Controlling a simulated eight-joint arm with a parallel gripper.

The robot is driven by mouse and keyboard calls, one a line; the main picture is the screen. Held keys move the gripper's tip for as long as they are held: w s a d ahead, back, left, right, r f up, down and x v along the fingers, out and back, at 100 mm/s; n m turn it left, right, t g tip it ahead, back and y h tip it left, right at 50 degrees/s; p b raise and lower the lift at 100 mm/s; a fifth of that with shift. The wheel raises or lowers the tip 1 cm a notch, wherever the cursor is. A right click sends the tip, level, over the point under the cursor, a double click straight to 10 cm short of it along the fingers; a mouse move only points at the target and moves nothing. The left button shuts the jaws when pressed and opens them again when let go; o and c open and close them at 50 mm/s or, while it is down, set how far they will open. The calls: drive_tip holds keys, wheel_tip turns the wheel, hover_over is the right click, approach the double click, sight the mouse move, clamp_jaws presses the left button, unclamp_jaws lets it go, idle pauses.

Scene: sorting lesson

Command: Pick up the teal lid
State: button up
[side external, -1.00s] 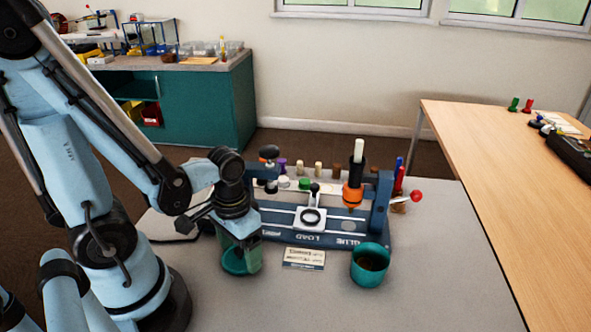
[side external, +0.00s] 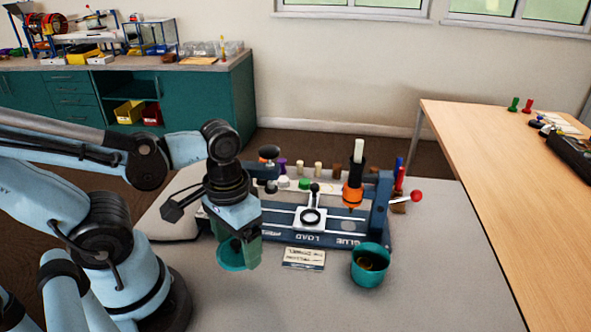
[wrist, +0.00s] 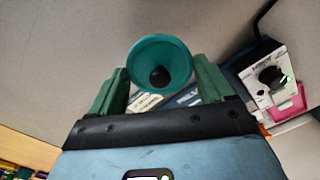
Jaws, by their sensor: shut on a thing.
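The teal lid (wrist: 177,55) is a round disc with a black knob on its inner face as seen in the wrist view. It sits between the two green fingers of my gripper (wrist: 161,82), which is shut on it. In the side view the lid (side external: 229,257) hangs at the fingertips of my gripper (side external: 243,252), partly hidden by them, near the front left of the grey table. I cannot tell exactly how high it is above the table.
A teal cup (side external: 369,279) stands on the grey table (side external: 440,270) at right. A blue fixture (side external: 340,238) with a white card (side external: 304,258) before it lies behind. An orange and black tool (side external: 353,190) stands on the fixture. The table's front right is clear.

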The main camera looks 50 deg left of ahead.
drive_tip(key=s+d+r, duration=0.3)
drive_tip(key=d+r, duration=0.1)
drive_tip(key=d, duration=0.2)
drive_tip(key=w+d+r+n, duration=0.2)
drive_tip(key=w, duration=0.3)
drive_tip(key=w+d+r+n, duration=0.2)
drive_tip(key=w+d+r, duration=0.1)
drive_tip(key=w, duration=0.2)
drive_tip(key=w+d+f+n, duration=0.1)
drive_tip(key=w+f+n, duration=0.15)
drive_tip(key=w, duration=0.35)
drive_tip(key=w+d+f+n, duration=0.1)
drive_tip(key=w+d+n, duration=0.15)
drive_tip(key=w, duration=0.45)
drive_tip(key=shift+s+a+f, duration=0.1)
drive_tip(key=shift+a+f, duration=0.05)
drive_tip(key=shift+f, duration=0.85)
drive_tip(key=shift+s+a+f, duration=0.1)
drive_tip(key=shift+a+f, duration=0.05)
drive_tip(key=shift+f, duration=0.9)
drive_tip(key=shift+a+f, duration=0.15)
drive_tip(key=shift+f, duration=0.85)
drive_tip(key=shift+f, duration=0.2)
drive_tip(key=o, duration=0.9)
drive_tip(key=shift+r, duration=0.15)
